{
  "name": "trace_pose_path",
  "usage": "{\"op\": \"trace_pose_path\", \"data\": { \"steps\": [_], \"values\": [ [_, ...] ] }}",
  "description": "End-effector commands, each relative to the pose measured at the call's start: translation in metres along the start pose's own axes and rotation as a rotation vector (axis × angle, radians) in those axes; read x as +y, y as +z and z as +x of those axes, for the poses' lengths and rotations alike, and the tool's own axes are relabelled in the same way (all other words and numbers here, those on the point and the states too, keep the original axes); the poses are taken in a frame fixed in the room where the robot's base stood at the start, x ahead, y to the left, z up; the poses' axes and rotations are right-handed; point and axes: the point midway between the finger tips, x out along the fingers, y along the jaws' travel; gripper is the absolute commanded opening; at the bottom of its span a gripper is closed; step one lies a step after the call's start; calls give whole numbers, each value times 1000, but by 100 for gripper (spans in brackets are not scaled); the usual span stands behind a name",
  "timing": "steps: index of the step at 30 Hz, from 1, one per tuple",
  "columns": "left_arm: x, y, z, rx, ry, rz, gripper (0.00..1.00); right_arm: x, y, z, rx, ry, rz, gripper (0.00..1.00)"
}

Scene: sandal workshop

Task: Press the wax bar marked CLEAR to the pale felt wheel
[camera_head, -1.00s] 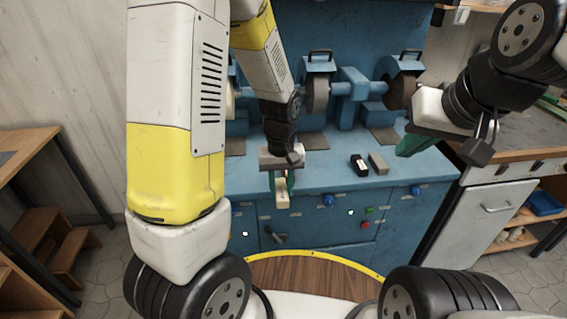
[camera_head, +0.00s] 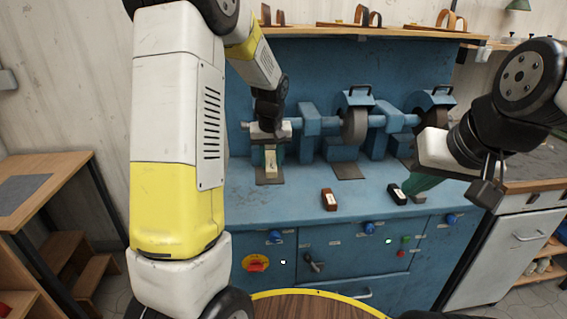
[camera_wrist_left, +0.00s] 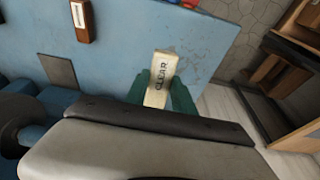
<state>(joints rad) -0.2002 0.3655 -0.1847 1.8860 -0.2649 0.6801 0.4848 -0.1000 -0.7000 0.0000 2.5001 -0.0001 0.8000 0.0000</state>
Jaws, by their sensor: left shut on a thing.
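The pale wax bar (camera_head: 270,163) is upright in my left gripper (camera_head: 270,155), over the bench's back left. In the left wrist view the bar (camera_wrist_left: 161,78) shows the word CLEAR, between the green fingers of my left gripper (camera_wrist_left: 163,95), which is shut on it. The pale felt wheel cannot be made out in the head view; my left arm and gripper cover the left end of the grinder. I cannot tell whether the bar touches it. My right gripper (camera_head: 425,187) hangs over the right of the bench; its opening is not clear.
A brown bar (camera_head: 329,200) and a black bar (camera_head: 397,194) lie on the blue bench (camera_head: 290,205). Another bar is partly hidden by my right gripper. A grey wheel (camera_head: 354,126) and another wheel (camera_head: 433,118) stand to the right. The bench's front left is clear.

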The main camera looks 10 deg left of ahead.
Motion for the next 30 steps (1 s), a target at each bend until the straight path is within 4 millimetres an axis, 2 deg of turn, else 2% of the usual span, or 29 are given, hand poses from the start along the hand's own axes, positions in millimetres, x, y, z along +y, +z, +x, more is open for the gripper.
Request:
{"op": "trace_pose_path", "data": {
  "steps": [13, 30],
  "values": [
    [0, -42, 1, 0, 1, -1, 0, 0, 0, 0, 0, 0, 0, 0],
    [0, -48, 1, -1, 0, 0, 0, 0, 0, 0, 0, 0, 0, 0]
  ]
}}
